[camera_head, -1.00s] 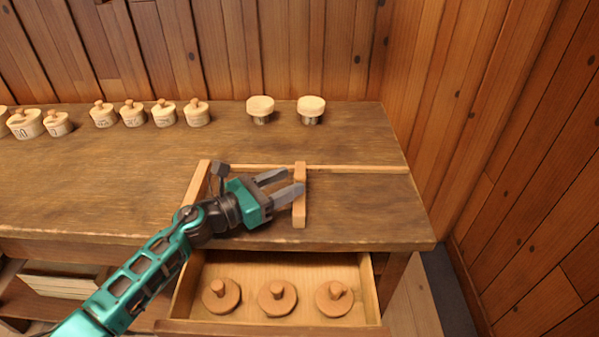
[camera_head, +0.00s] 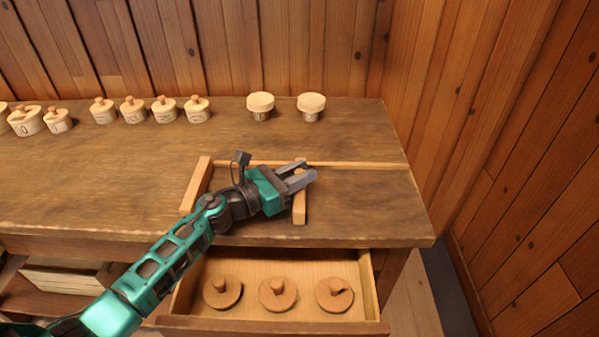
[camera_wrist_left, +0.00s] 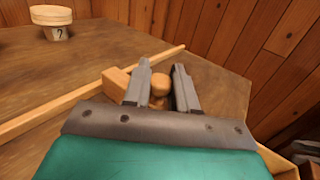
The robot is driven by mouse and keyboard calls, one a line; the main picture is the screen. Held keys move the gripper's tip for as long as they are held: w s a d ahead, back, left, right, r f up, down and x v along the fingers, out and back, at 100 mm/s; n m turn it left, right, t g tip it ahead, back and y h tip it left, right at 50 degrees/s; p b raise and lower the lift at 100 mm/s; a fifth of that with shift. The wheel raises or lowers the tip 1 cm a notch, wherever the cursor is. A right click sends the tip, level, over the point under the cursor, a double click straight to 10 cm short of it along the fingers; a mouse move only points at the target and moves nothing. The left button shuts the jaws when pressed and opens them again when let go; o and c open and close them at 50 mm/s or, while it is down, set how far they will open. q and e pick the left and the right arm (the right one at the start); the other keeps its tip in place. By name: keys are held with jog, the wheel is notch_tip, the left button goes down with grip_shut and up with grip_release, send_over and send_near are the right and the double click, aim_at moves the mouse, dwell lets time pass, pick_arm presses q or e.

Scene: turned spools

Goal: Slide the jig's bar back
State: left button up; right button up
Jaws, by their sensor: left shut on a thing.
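The jig's wooden bar (camera_head: 299,210) lies across the worktop, with its far end near a thin wooden rail (camera_head: 365,168). A wooden side piece (camera_head: 196,186) of the jig stands to its left. My left gripper (camera_head: 309,170) reaches over the bar's far half and hides part of it. In the left wrist view the fingers (camera_wrist_left: 163,68) are shut on a rounded wooden knob (camera_wrist_left: 160,84) of the bar, and a bar end (camera_wrist_left: 116,82) shows left of them. My right gripper is not in view.
Two pale spools (camera_head: 261,106) (camera_head: 311,106) stand at the back. Several lidded wooden pots (camera_head: 134,110) stand at the back left. Below the front edge, an open drawer (camera_head: 366,272) holds three knobbed discs (camera_head: 278,293). The worktop right of the bar (camera_head: 365,205) is clear.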

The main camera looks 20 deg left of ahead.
pick_arm(q)
grip_shut()
jog(key=shift+d+r, duration=0.1)
